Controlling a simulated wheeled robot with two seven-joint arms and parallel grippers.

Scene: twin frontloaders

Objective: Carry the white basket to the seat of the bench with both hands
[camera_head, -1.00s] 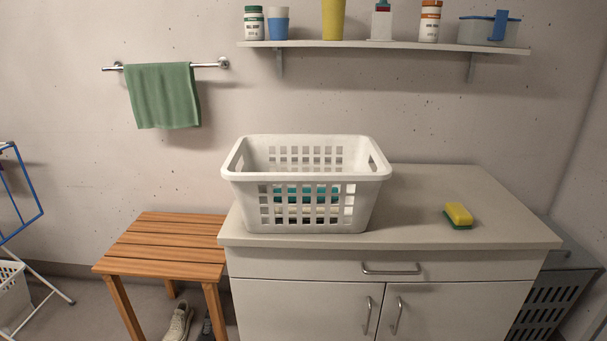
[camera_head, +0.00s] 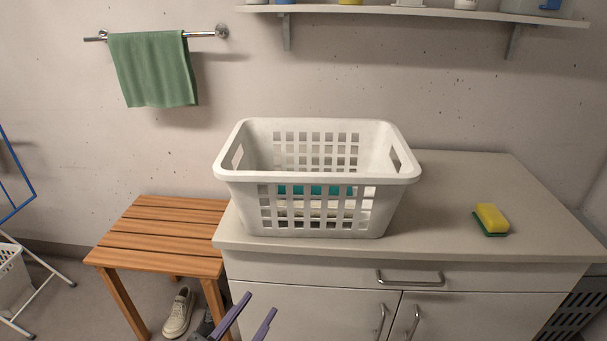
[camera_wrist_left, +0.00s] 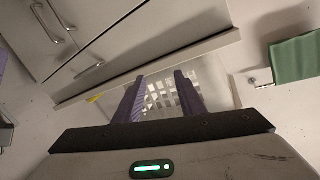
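The white basket (camera_head: 316,180) stands upright on the left part of the cabinet's countertop, with something teal and something pale inside it. It also shows in the left wrist view (camera_wrist_left: 188,84), partly behind my fingers. The wooden slatted bench (camera_head: 160,236) stands left of the cabinet, lower than the countertop, and its seat is bare. My left gripper (camera_head: 252,318) is at the bottom of the head view, in front of the cabinet and below the basket. Its two purple fingers are apart with nothing between them, and it does not touch the basket.
A yellow and green sponge (camera_head: 491,220) lies on the countertop (camera_head: 450,200) right of the basket. Shoes (camera_head: 179,312) stand under the bench. A green towel (camera_head: 152,70) hangs on a wall rail. A shelf (camera_head: 420,12) runs above, and a drying rack (camera_head: 38,290) stands at far left.

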